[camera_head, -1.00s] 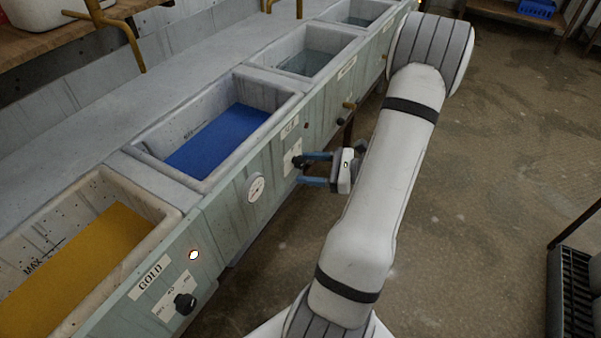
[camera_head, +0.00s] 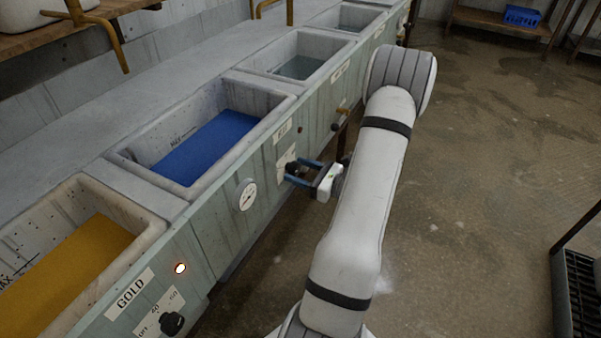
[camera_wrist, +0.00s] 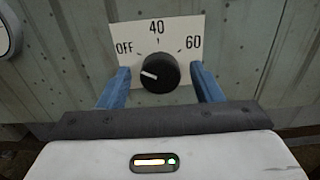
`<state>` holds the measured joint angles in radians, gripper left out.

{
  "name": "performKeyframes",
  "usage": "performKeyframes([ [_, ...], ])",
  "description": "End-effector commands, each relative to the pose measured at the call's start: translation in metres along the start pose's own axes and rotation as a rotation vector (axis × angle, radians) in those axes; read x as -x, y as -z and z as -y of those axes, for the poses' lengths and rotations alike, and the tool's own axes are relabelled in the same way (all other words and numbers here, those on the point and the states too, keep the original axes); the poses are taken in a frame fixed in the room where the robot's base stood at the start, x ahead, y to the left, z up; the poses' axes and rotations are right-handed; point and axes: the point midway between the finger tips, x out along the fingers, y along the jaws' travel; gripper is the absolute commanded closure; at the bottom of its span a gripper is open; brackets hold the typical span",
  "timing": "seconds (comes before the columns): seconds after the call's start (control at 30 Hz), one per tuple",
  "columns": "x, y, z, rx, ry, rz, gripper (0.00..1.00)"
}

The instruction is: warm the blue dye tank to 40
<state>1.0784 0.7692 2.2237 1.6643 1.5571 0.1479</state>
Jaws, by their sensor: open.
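The blue dye tank (camera_head: 183,192) holds blue dye (camera_head: 210,147) in the middle of the row. Its black control knob (camera_wrist: 158,73) sits on a white plate (camera_wrist: 180,30) marked OFF, 40 and 60. The knob's white mark points left, slightly up, on the OFF side. My gripper (camera_wrist: 160,70) is open, with one blue finger on each side of the knob; I cannot tell whether they touch it. In the head view my gripper (camera_head: 305,172) is at the tank's front panel. A round gauge (camera_head: 247,195) is left of the plate; its reading is too small to tell.
The gold tank (camera_head: 150,232) stands nearer, with a lit lamp (camera_head: 180,268) and its own knob (camera_head: 172,323). A tank of pale liquid (camera_head: 300,67) and a brass tap (camera_head: 342,111) lie beyond. Open floor (camera_head: 460,200) spans the right; a dark crate (camera_head: 580,290) stands lower right.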

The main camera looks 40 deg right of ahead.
Motion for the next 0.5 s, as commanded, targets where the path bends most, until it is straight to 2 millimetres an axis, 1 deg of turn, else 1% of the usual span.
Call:
performKeyframes([
  [0.2, -0.0003, -0.0002, 0.0003, 0.000, 0.001, 0.000, 0.41],
  [0.27, -0.0002, -0.0002, 0.0003, 0.000, 0.001, 0.000, 0.45],
  [0.5, 0.0000, -0.0001, 0.0004, 0.000, 0.001, 0.000, 0.64],
])
